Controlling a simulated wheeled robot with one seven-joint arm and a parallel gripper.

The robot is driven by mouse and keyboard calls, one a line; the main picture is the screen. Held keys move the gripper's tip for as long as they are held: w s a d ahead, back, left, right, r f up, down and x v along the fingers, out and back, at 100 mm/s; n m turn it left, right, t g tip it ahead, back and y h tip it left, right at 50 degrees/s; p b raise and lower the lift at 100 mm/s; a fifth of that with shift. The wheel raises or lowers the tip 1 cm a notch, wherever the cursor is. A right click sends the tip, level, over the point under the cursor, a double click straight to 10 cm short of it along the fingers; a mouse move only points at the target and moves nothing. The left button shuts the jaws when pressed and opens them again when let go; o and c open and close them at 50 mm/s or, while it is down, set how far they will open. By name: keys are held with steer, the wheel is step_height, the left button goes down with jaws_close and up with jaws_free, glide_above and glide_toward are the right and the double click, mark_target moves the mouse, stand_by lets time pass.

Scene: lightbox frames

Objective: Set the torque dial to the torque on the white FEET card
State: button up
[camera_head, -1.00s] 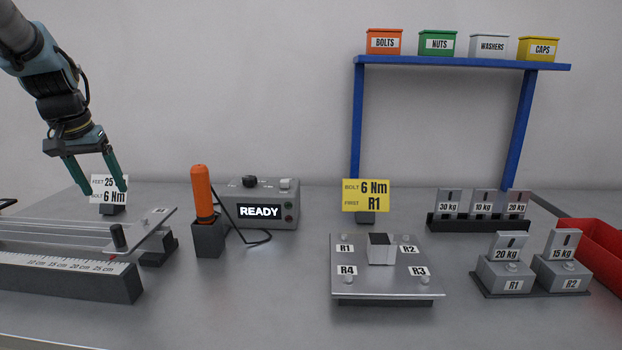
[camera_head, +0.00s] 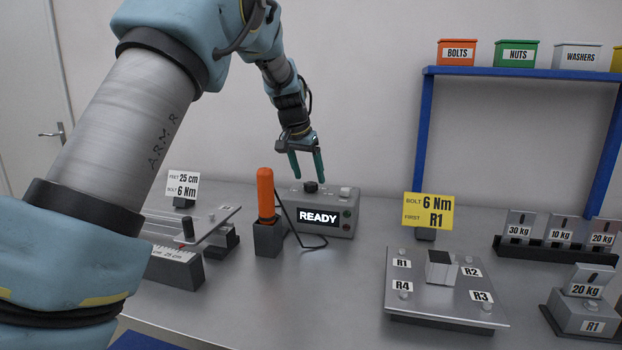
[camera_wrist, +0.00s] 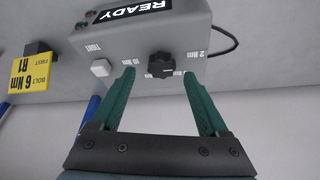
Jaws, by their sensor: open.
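The white FEET card (camera_head: 182,185) stands at the left in the head view and reads FEET 25 cm, BOLT 6 Nm. The grey controller box (camera_head: 332,214) shows READY on its display. The black torque dial (camera_head: 310,187) sits on its top and also shows in the wrist view (camera_wrist: 161,65), with 2 Nm and 10 Nm printed on either side; the middle label is partly hidden by the dial. My gripper (camera_head: 306,179) is open with green fingers just above the dial. In the wrist view, my gripper (camera_wrist: 158,76) has a finger on each side of the dial, apart from it.
A pale button (camera_head: 346,191) sits beside the dial. The orange screwdriver (camera_head: 265,193) stands in its holder left of the box, with a dark cable (camera_head: 305,244) between. A yellow BOLT card (camera_head: 428,211) and metal plate (camera_head: 445,305) stand to the right.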

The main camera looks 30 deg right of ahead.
mark_target(311, 187)
steer(key=shift+x, duration=1.3)
steer(key=shift+c, duration=0.4)
jaws_close()
